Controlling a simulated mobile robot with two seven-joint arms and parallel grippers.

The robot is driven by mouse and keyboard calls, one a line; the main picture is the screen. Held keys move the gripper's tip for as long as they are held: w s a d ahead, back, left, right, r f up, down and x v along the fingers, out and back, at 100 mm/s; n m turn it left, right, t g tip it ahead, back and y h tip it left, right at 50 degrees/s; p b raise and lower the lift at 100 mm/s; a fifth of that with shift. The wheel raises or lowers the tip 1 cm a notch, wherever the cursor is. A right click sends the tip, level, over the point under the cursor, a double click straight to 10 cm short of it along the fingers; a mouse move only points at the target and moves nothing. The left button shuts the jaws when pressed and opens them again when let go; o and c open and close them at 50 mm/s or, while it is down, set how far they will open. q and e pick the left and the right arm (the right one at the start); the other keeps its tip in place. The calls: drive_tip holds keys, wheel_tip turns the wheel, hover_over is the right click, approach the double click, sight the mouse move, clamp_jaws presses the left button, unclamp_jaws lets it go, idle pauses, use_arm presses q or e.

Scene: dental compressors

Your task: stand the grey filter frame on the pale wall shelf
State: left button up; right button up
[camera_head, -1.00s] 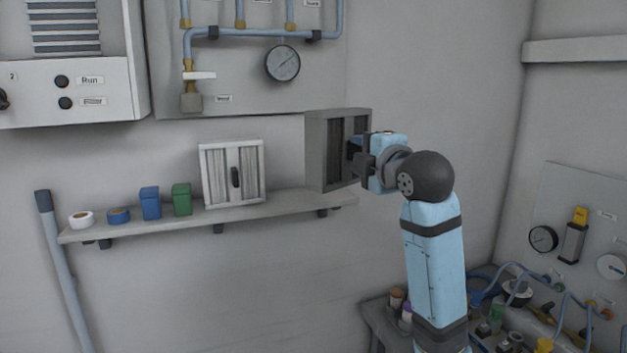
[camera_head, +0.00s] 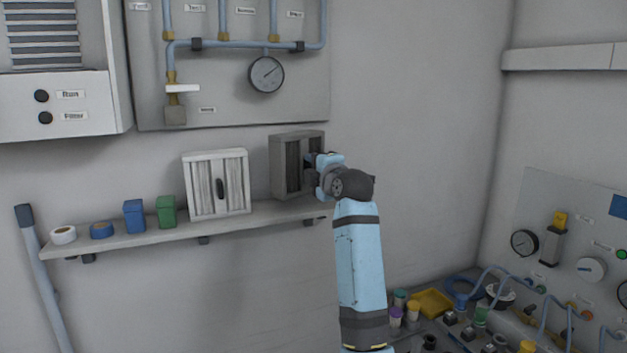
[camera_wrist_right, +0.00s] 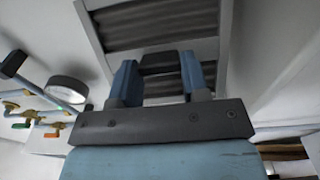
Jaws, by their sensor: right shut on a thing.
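The grey filter frame (camera_head: 283,167) is upright at the right part of the pale wall shelf (camera_head: 262,213), to the right of a white filter frame. Its bottom edge is at about the shelf's top; whether it rests there I cannot tell. My right gripper (camera_head: 311,176) is shut on its dark handle, on the frame's front. In the right wrist view the two blue fingers (camera_wrist_right: 158,76) close on the handle, with the pleated grey frame (camera_wrist_right: 226,50) behind. My arm hides the frame's right part and the shelf's right end. My left gripper is not in view.
The white frame (camera_head: 216,184) stands close left of the grey one. Further left on the shelf are a green bin (camera_head: 166,212), a blue bin (camera_head: 134,216) and two tape rolls (camera_head: 101,230). A gauge (camera_head: 266,74) and pipe panel are above. A cluttered bench (camera_head: 408,335) is below right.

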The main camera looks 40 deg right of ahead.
drive_tip(key=shift+f, duration=0.9)
drive_tip(key=shift+w+f, duration=0.2)
drive_tip(key=shift+f, duration=0.25)
drive_tip(key=shift+f, duration=0.15)
drive_tip(key=o, duration=1.1)
